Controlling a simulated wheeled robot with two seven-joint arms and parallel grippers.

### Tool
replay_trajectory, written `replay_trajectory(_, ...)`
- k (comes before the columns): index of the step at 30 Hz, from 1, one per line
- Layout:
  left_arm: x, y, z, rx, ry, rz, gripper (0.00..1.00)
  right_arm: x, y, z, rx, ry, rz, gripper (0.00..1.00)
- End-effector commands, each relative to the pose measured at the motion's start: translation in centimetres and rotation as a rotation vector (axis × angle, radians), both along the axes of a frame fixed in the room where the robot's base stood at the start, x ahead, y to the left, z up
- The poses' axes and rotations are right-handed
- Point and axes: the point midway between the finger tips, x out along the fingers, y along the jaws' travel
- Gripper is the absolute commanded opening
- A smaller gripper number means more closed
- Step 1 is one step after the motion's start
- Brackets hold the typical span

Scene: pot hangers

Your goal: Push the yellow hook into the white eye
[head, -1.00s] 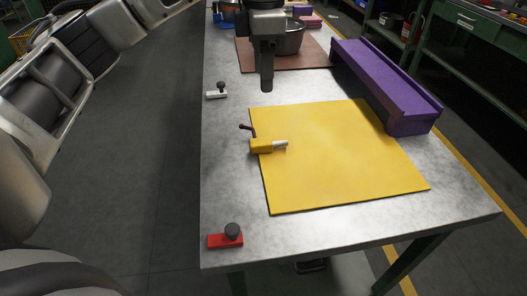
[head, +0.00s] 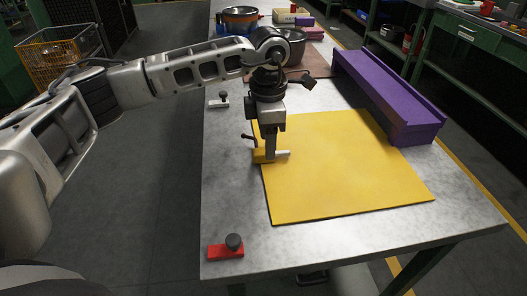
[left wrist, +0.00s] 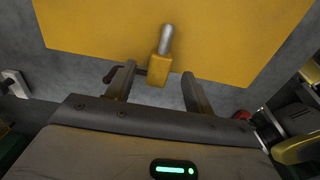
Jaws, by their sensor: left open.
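The yellow hook (head: 260,156) is a small yellow block with a silver rod and a dark handle. It lies at the left edge of the yellow mat (head: 350,160), rod pointing right. My left gripper (head: 269,157) points down at the hook, partly hiding it. In the left wrist view, the open fingers (left wrist: 158,70) stand either side of the yellow block (left wrist: 159,70), with visible gaps. A small white piece (head: 214,104) with a dark knob, seemingly the white eye, sits at the table's left edge; it also shows in the left wrist view (left wrist: 15,83). My right gripper is out of view.
A red piece (head: 220,252) with a dark knob sits at the table's near left corner. A long purple block (head: 390,95) lies along the right side. A pot (head: 295,50) stands behind my left arm.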

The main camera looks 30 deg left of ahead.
Motion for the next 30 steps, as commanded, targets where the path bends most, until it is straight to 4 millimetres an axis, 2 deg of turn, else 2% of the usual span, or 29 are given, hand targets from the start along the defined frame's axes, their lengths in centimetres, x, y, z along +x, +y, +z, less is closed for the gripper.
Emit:
replay_trajectory(4, 0.0, 0.0, -1.8, 0.002, 0.001, 0.0, 0.53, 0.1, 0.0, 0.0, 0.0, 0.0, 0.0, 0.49)
replay_trajectory(12, 0.0, 0.0, -2.2, 0.0, 0.0, 0.0, 0.53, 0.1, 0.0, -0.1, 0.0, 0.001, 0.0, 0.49)
replay_trajectory(13, 0.0, 0.0, -2.2, 0.0, 0.0, 0.0, 0.5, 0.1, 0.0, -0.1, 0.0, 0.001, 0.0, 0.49)
replay_trajectory(18, 0.0, 0.0, -2.2, 0.0, 0.0, 0.0, 0.03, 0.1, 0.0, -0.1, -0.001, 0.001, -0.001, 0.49)
replay_trajectory(30, 0.1, 0.0, -1.7, 0.0, -0.002, 0.0, 0.02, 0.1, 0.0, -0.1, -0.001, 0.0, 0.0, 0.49)
